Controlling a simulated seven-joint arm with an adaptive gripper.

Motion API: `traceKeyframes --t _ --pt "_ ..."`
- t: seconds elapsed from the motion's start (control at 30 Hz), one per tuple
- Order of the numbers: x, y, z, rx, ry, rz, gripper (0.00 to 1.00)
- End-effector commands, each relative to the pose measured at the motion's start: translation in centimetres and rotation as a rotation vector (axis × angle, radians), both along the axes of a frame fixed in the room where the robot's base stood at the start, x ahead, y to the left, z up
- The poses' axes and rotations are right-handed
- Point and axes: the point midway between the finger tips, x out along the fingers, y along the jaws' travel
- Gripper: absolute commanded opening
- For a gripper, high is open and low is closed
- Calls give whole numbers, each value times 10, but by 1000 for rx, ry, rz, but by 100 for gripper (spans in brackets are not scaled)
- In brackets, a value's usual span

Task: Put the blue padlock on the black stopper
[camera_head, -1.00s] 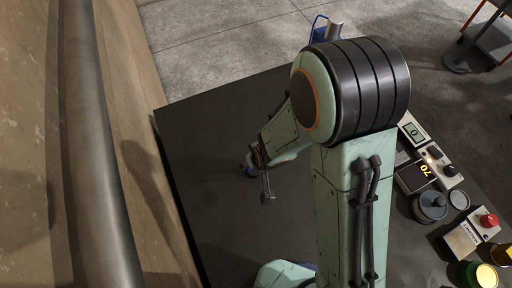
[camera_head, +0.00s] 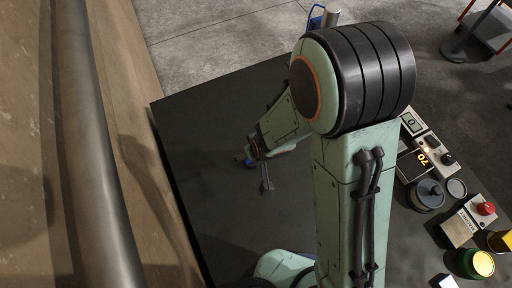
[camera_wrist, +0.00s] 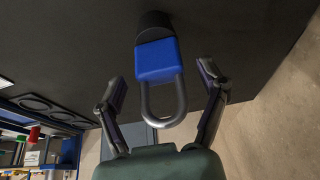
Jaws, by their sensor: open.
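The blue padlock (camera_wrist: 157,60) is in the wrist view, its grey shackle pointing toward my gripper (camera_wrist: 163,84). The fingers are spread apart on either side of the shackle, with visible gaps. The black stopper (camera_wrist: 154,23) shows at the top of the wrist view, beyond the padlock's body and partly hidden by it. The two meet in the picture; I cannot tell whether the padlock rests on it. In the head view, my gripper (camera_head: 262,172) is low over the dark table, with a small blue bit of the padlock (camera_head: 248,162) beside it.
The dark table (camera_head: 205,130) is bare around my gripper. Along its right side stand a control box (camera_head: 420,140), a grey lidded pot (camera_head: 428,192), a box with a red button (camera_head: 470,219) and a green tin (camera_head: 474,264). A brown wall (camera_head: 115,60) borders the left.

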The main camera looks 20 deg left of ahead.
Motion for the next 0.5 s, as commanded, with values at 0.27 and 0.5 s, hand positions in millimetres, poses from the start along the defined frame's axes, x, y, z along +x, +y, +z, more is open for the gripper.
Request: traceKeyframes --t 0.27,0.5 --pt "-15 -15 53 4 -6 -1 73" --pt "-26 -26 89 2 -3 0 73"
